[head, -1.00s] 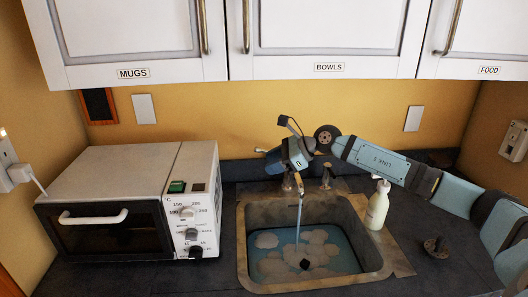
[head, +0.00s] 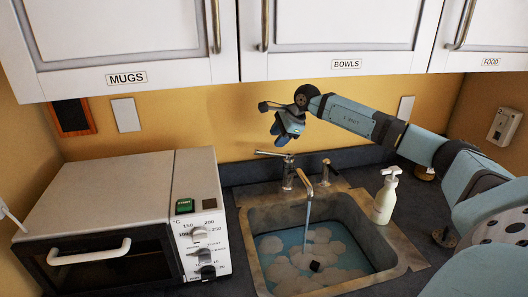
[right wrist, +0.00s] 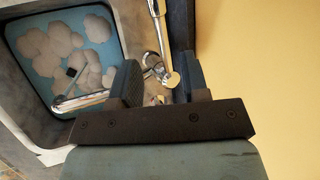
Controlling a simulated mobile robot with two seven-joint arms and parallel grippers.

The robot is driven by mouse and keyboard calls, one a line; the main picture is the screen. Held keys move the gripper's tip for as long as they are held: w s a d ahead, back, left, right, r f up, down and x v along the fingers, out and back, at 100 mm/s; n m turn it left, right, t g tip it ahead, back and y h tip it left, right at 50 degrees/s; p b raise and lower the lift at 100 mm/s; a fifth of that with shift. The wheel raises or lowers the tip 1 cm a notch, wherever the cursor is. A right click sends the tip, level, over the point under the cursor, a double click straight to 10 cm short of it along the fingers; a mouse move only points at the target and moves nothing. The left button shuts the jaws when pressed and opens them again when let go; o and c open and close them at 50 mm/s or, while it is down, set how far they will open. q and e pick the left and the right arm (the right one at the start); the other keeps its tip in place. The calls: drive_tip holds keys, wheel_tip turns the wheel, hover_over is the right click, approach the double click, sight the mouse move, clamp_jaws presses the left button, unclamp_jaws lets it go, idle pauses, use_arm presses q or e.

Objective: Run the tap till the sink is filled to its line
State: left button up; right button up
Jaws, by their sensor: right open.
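The sink (head: 395,243) holds blue water (head: 270,244) with pale foam patches on it. A small dark block (head: 314,266) shows among the foam. A stream runs from the metal tap spout (head: 305,183) into the water. The tap has a left post with a lever (head: 272,154) and a right post (head: 327,172). I cannot make out a fill line. My right gripper (head: 286,139) is open and empty, just above the left lever. In the right wrist view, a chrome lever (right wrist: 157,22) shows beyond the open fingers (right wrist: 158,80). My left gripper is out of view.
A white soap bottle (head: 385,200) stands right of the sink. A small dark round object (head: 445,237) is farther right. A white oven (head: 105,205) stands to the left. Cupboards labelled MUGS (head: 127,79), BOWLS (head: 347,64) and FOOD (head: 490,62) hang above.

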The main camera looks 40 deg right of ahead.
sight(265, 153)
drive_tip(key=p+x, duration=0.1)
drive_tip(key=x, duration=0.8)
drive_tip(key=shift+w+a+f, duration=0.1)
drive_tip(key=shift+w, duration=0.05)
